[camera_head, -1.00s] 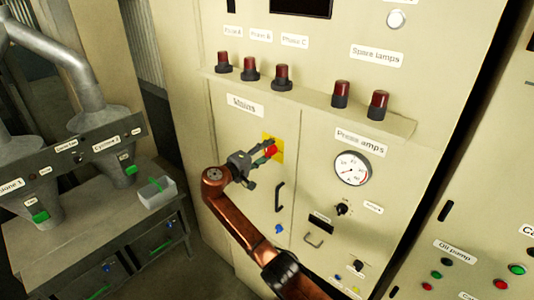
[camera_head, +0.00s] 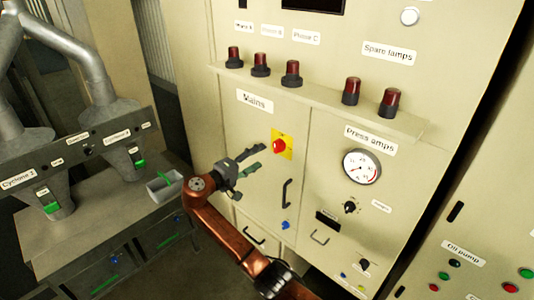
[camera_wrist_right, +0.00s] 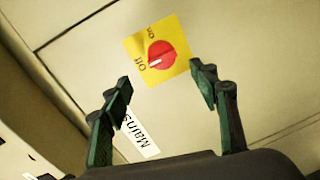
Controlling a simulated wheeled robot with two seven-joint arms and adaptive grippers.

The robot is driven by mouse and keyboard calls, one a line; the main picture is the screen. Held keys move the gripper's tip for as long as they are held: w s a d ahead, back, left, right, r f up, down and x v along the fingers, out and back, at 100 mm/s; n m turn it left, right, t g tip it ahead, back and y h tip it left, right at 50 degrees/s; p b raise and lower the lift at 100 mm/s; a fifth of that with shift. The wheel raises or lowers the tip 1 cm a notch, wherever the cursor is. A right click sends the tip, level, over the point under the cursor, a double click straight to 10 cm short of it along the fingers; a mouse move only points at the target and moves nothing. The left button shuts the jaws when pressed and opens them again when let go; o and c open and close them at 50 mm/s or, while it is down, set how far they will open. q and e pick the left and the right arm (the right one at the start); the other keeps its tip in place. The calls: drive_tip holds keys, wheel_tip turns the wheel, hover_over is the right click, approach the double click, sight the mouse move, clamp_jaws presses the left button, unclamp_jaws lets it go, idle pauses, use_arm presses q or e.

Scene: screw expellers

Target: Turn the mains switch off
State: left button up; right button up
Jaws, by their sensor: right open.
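The mains switch is a red round knob (camera_head: 279,146) on a yellow plate on the cream cabinet door, below the "Mains" label (camera_head: 254,100). In the right wrist view the knob (camera_wrist_right: 162,55) shows a white mark pointing toward the word "Off". My right gripper (camera_head: 258,159) is open and empty, left of and below the knob in the head view, apart from it. In the wrist view its two fingers (camera_wrist_right: 160,78) are spread, with the knob beyond and between them. My left gripper is not in view.
A black door handle (camera_head: 286,194) is below the switch. A shelf with red lamps (camera_head: 291,72) juts out above. The press amps gauge (camera_head: 361,167) is to the right. A bench with cyclones and a small grey bin (camera_head: 163,187) stands at the left.

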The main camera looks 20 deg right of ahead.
drive_tip(key=shift+v, duration=1.1)
